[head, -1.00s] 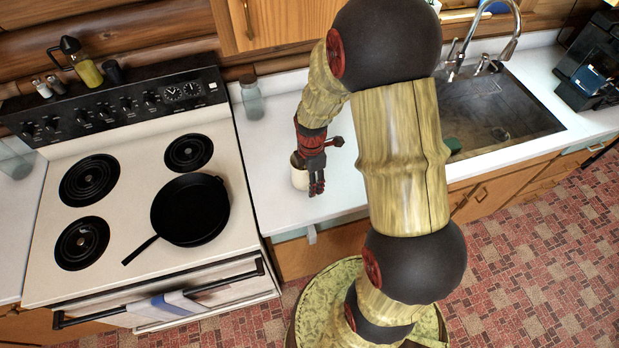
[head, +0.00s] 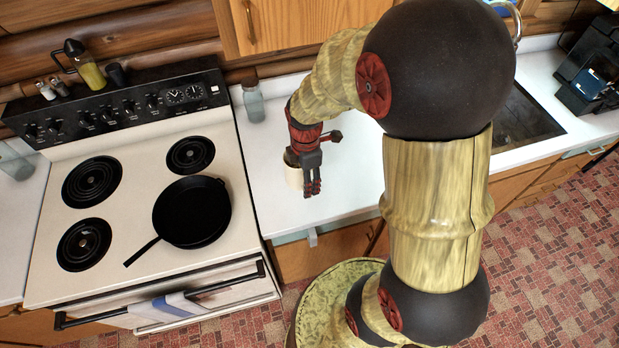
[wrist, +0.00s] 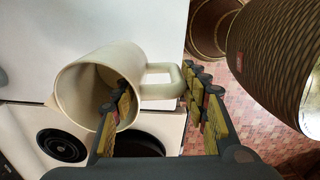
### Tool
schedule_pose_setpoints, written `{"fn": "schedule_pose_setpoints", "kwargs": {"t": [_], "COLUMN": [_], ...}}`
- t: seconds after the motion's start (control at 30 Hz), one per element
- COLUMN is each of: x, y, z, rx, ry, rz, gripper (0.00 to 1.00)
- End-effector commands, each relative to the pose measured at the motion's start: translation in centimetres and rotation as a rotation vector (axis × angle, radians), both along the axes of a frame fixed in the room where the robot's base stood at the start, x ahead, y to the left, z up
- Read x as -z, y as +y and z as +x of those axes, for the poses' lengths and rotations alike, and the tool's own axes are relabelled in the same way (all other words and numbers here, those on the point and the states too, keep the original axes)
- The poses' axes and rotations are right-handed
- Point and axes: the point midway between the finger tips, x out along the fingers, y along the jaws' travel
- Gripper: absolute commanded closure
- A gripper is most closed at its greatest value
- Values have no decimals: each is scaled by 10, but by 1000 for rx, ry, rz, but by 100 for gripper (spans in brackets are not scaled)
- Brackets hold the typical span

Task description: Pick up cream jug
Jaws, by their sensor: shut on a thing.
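The cream jug (head: 294,177) is a plain off-white jug at the counter's left part, partly hidden behind my gripper (head: 313,188) in the head view. In the wrist view the jug (wrist: 88,80) shows its open mouth, spout at left and handle at right. My gripper (wrist: 165,102) is shut on the jug's handle side: one finger reaches into the mouth, the other is outside beyond the handle. Whether the jug's base touches the counter cannot be told.
The stove (head: 110,215) with a black skillet (head: 192,212) is to the left. A glass jar (head: 253,101) stands at the counter's back. The sink (head: 528,118) is to the right, partly hidden by my arm. White counter (head: 350,130) around the jug is clear.

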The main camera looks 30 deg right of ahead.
Motion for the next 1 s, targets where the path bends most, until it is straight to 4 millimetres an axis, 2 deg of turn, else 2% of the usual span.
{"fn": "schedule_pose_setpoints", "kwargs": {"t": [0.1, 0.6, 1.0], "x": [-13, -35, -46], "y": [9, 54, 75], "z": [-5, -35, -49], "rx": [-2, -3, -1], "ry": [-4, -2, -2], "rz": [-1, 0, 0], "gripper": [100, 100, 100]}}
